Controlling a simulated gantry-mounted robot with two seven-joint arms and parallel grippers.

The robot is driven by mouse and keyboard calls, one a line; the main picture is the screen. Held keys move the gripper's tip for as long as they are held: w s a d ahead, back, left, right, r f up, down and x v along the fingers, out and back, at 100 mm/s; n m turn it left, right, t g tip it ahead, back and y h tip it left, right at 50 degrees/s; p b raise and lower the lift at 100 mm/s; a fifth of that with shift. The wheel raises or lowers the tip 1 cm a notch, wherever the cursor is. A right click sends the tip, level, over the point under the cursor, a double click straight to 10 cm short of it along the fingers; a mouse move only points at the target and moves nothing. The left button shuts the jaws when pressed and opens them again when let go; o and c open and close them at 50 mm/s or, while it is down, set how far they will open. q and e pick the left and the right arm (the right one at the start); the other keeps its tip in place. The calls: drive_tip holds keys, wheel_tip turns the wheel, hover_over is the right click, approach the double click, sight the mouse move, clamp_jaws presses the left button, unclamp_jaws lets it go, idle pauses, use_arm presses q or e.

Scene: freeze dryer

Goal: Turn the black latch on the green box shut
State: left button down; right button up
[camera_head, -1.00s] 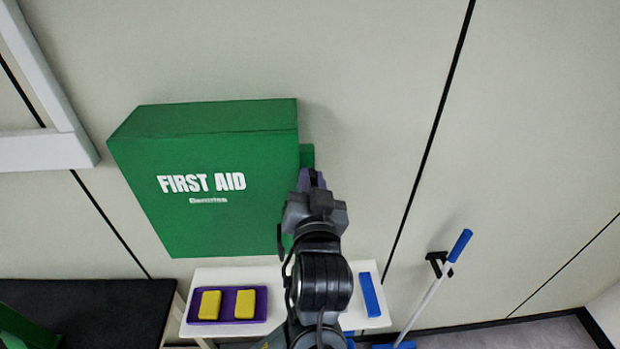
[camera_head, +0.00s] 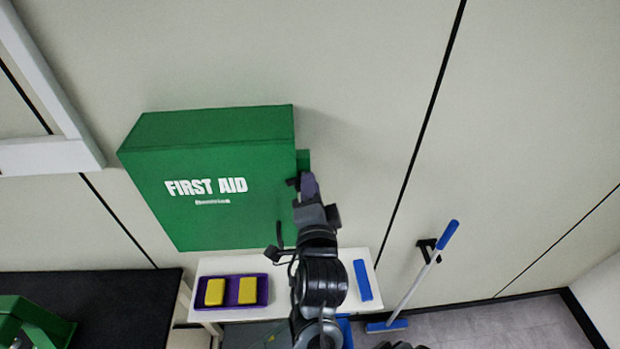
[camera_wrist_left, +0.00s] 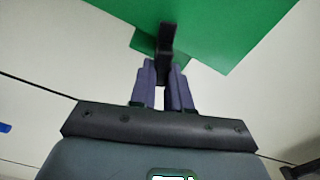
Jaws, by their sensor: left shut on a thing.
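The green first aid box (camera_head: 215,180) hangs on the wall with its door flush in its frame. A green tab (camera_head: 303,159) sticks out at its right edge. The black latch (camera_head: 292,182) is at that edge, and in the left wrist view it shows as a dark bar (camera_wrist_left: 167,38) across the tab. My left gripper (camera_head: 308,186) is at the box's right side. In the left wrist view its purple fingers (camera_wrist_left: 164,72) are closed around the lower end of the latch, and they hide part of it. My right gripper is not in view.
Below the box a white table (camera_head: 205,268) holds a purple tray (camera_head: 228,305) with two yellow blocks and a blue bar (camera_head: 362,280). A blue-handled squeegee (camera_head: 425,275) leans at the right. The wall right of the box is clear.

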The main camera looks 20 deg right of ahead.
use_arm(q)
drive_tip(key=m+p, duration=0.2)
drive_tip(key=m, duration=0.1)
drive_tip(key=shift+f+p, duration=0.15)
drive_tip(key=shift+p, duration=0.2)
drive_tip(key=shift+f+m, duration=0.1)
drive_tip(key=shift+m, duration=0.2)
drive_tip(key=c, duration=1.1)
unclamp_jaws()
drive_tip(key=shift+b+v, duration=1.15)
drive_tip(key=shift+v, duration=4.2)
